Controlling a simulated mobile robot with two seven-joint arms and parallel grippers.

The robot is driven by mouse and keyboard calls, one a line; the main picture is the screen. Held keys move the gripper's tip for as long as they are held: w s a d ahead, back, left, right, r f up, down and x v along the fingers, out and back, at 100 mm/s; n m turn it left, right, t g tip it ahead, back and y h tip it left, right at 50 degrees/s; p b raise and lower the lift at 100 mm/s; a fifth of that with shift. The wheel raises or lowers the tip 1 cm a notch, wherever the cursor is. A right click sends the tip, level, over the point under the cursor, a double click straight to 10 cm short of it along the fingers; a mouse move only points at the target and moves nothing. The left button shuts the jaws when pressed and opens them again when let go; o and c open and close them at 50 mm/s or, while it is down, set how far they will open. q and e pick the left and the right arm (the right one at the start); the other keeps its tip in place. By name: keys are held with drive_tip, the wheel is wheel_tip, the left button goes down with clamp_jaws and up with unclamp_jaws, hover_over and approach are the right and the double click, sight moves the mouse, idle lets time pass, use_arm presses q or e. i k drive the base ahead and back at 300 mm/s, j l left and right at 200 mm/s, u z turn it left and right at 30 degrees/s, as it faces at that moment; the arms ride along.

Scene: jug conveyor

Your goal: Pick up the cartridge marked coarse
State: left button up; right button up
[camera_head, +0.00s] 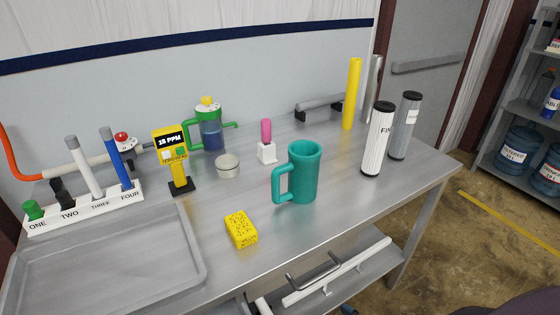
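Two upright cartridges with black caps stand at the right end of the metal table. The nearer one is a white ribbed cartridge (376,145), and the visible part of its lettering starts with "FI". Behind it and to its right stands a grey cartridge (401,137) with a white label too small to read, so I cannot confirm that it says coarse. The white cartridge slightly overlaps the grey one's lower left side. Neither of my grippers is in view.
A teal mug (304,172) stands left of the cartridges. A yellow tube (352,95) stands behind them. A yellow sponge (241,230), a numbered rack (85,212) and an empty grey tray (198,262) are further left. The table's front right is clear.

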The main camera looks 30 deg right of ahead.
sight(411, 103)
drive_tip(key=z, duration=1.65)
drive_tip(key=u, duration=1.2)
drive_tip(key=i+l+u, duration=0.1)
drive_tip(key=l+u, duration=0.4)
drive_tip(key=i+l, duration=0.1)
drive_tip(key=l, duration=0.9)
drive_tip(key=i+l, duration=0.15)
drive_tip(key=l, duration=0.35)
